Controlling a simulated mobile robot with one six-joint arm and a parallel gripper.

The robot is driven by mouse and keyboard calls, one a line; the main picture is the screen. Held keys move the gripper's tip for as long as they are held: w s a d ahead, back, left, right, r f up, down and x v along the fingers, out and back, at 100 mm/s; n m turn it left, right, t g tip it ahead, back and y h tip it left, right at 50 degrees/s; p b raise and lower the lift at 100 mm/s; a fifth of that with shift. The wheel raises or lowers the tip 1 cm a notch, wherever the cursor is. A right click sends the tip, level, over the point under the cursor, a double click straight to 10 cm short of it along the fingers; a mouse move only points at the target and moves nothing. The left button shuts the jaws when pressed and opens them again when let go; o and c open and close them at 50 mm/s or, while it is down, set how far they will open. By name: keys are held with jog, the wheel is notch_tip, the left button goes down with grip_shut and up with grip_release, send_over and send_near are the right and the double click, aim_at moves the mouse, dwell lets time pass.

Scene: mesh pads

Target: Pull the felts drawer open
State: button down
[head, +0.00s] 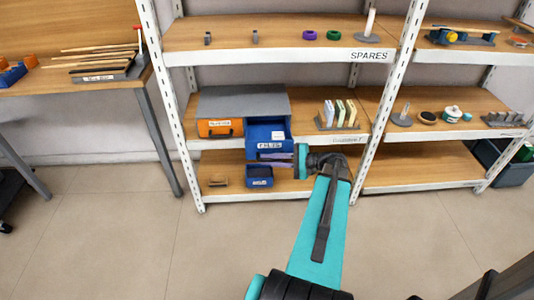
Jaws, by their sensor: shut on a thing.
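The blue felts drawer (266,132) is in the grey cabinet (243,99) on the middle shelf. It stands out from the cabinet, well in front of the orange drawer beside it, and its open top shows. Its front carries a white label that appears to read FELTS. My gripper (265,157) is at the lower part of the drawer front, coming in from the right. It is shut on the drawer's handle, which the fingers mostly hide. The inside of the drawer is too small to make out.
The orange drawer (220,128) sits flush at the left. A small blue bin (259,176) stands on the bottom shelf below my gripper. A rack of upright pads (339,114) is to the right. The floor in front is clear.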

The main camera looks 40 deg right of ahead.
jog(key=shift+s+a, duration=0.45)
jog(key=shift+s, duration=0.2)
jog(key=shift+s+a, duration=0.4)
jog(key=shift+s, duration=0.25)
jog(key=c, duration=2)
grip_release()
jog(key=shift+c, duration=0.2)
